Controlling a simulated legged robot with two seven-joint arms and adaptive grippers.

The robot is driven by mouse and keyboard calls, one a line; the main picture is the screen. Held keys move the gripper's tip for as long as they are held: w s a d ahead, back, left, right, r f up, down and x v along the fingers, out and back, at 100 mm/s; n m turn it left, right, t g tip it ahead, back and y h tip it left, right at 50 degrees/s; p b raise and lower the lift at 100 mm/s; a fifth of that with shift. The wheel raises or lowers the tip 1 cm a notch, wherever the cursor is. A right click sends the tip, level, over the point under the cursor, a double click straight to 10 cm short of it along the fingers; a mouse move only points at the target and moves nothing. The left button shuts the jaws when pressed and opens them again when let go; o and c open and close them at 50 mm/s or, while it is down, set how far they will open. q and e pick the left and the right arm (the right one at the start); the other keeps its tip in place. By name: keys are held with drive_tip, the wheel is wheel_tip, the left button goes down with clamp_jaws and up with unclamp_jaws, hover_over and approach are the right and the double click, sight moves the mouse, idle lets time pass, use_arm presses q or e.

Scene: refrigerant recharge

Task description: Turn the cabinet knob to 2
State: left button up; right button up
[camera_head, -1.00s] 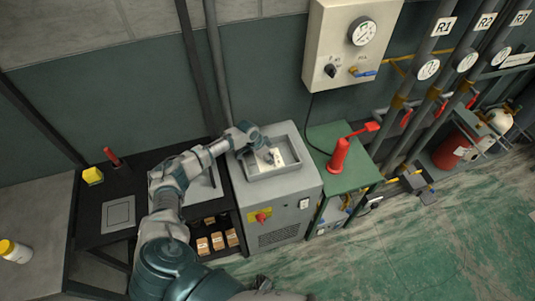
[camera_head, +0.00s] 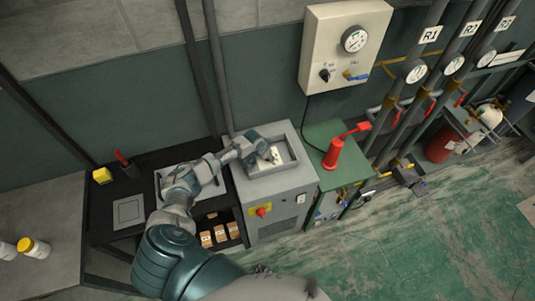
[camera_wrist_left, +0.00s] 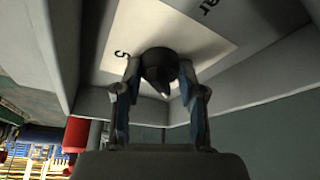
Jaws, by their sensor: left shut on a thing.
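The grey cabinet (camera_head: 275,185) stands in the middle of the head view, with a recessed panel (camera_head: 291,151) in its top. My left gripper (camera_head: 268,152) reaches into this recess from the left. In the left wrist view, a dark round knob (camera_wrist_left: 158,66) with a pale pointer mark sits on a white label plate (camera_wrist_left: 190,30) printed with "5" and "bar". The left gripper's fingers (camera_wrist_left: 158,80) are on both sides of the knob and shut on it. A "2" mark is not visible. The knob is hidden or too small in the head view. My right gripper is not in view.
A red switch on a yellow plate (camera_head: 262,211) is on the cabinet front. A red-topped tool (camera_head: 333,150) stands on the green cart (camera_head: 327,180) at right. A wall box (camera_head: 345,40) with gauge and dark knob hangs above. A black shelf is at left.

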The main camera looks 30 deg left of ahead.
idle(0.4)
use_arm(q)
drive_tip(key=o, duration=1.1)
drive_tip(key=shift+o, duration=0.2)
drive_tip(key=shift+a, duration=0.1)
drive_tip(key=v, duration=1.1)
drive_tip(key=shift+r, duration=0.35)
drive_tip(key=shift+s, duration=0.1)
